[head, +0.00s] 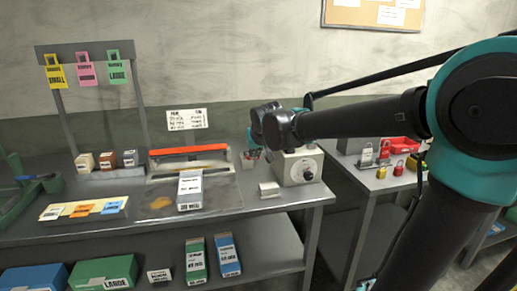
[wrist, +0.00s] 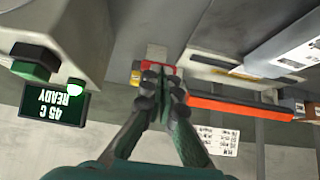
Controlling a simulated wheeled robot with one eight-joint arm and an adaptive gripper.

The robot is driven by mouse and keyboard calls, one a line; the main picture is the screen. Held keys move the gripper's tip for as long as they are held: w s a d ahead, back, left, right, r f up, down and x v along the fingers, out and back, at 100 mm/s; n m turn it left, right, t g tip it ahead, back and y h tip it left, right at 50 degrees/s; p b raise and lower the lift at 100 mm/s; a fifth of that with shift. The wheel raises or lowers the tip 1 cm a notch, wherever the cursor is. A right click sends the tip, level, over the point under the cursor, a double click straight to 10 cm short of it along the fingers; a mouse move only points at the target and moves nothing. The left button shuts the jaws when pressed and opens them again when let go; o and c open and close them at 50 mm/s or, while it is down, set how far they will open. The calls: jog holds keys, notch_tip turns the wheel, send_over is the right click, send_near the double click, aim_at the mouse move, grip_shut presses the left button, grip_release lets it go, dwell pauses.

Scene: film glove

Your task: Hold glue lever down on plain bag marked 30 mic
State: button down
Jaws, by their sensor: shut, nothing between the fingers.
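The sealer's long orange-red lever (head: 188,150) lies across the back of the metal sealer; in the wrist view it is the orange bar (wrist: 235,106). A whitish-grey bag (head: 190,182) with a white label lies at the sealer's front, below the lever; part of it shows in the wrist view (wrist: 285,42). Its print is too small to read. My gripper (head: 256,147) is to the right of the lever's right end, beside the control box, apart from both lever and bag. In the wrist view my gripper (wrist: 161,75) is shut and empty.
The grey control box (head: 299,168) with a black knob stands right of the sealer. Its display (wrist: 54,106) reads 45 C READY. A colored-card tray (head: 84,208) is at the bench's front left.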

jog(key=v, duration=0.8)
jog(key=shift+s+d, duration=0.2)
jog(key=shift+s, duration=0.2)
jog(key=s+d+f+m+g+h, duration=0.1)
jog(key=s+d+f, duration=0.2)
jog(key=d+f, duration=0.55)
jog(key=s+d+f+m+g+h, duration=0.1)
jog(key=s+d+f, duration=0.3)
jog(key=d+f, duration=0.4)
jog(key=s+d+f, duration=0.3)
jog(key=s+f, duration=0.2)
jog(key=f, duration=0.1)
jog(key=s+d+f+m+g, duration=0.1)
jog(key=s+d+f, duration=0.2)
jog(key=s+f, duration=0.2)
jog(key=shift+s+d+f+g, duration=0.2)
jog(key=shift+s+f+g, duration=0.15)
jog(key=shift+s, duration=0.4)
